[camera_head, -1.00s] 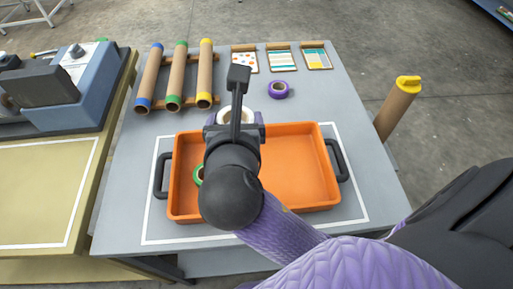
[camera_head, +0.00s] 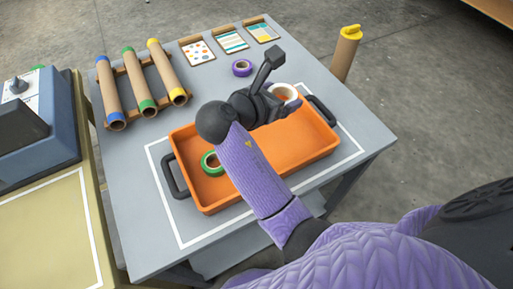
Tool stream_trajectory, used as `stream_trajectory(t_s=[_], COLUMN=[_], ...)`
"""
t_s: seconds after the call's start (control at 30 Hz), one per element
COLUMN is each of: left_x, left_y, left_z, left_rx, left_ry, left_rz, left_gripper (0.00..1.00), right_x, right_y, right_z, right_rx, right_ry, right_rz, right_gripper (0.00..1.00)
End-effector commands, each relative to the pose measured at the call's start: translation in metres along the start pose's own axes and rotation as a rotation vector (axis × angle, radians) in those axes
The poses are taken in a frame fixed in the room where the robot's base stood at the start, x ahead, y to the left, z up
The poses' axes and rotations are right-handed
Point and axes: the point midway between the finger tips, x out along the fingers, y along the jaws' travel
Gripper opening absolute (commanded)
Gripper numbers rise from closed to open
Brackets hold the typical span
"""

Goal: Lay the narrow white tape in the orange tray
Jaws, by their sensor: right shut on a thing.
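My right gripper (camera_head: 274,104) is shut on a white tape roll (camera_head: 287,92) with a tan core. It holds the roll over the far right part of the orange tray (camera_head: 305,152), near the far rim. How high above the tray it is, I cannot tell. A green tape roll (camera_head: 211,162) lies inside the tray at its left side. The tray has dark handles at both ends and sits inside a white outline on the grey table. My right arm hides part of the tray. My left gripper is not in view.
A purple tape roll (camera_head: 242,67) lies on the table (camera_head: 140,148) behind the tray. Cardboard tubes with blue, green and yellow ends (camera_head: 141,82) lie on a rack at the left. Pattern cards (camera_head: 232,42) lie at the back edge. A yellow-capped tube (camera_head: 345,52) stands beyond the right edge.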

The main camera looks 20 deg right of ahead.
Motion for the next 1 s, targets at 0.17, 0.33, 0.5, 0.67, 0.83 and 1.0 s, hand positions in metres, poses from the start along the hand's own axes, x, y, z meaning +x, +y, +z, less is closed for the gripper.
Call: stream_trajectory(t_s=[0.17,0.33,0.5,0.67,0.83,1.0], left_x=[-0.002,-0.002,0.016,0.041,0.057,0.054], left_y=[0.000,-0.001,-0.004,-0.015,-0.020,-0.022], left_z=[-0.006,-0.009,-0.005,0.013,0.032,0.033], left_rx=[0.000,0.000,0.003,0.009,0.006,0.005], left_ry=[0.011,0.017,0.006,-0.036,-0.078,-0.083], left_rz=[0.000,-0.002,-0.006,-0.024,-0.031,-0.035], left_gripper=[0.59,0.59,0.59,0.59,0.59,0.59], right_x=[0.017,0.025,0.038,0.053,0.065,0.065], right_y=[0.004,0.006,0.006,0.006,0.006,0.007], right_z=[-0.013,-0.026,-0.057,-0.095,-0.123,-0.121], right_rx=[0.045,0.075,0.076,0.075,0.075,0.080], right_ry=[0.002,0.002,0.000,0.001,0.001,0.000], right_rz=[-0.115,-0.181,-0.194,-0.193,-0.193,-0.190], right_gripper=[0.33,0.33,0.33,0.33,0.33,0.34])
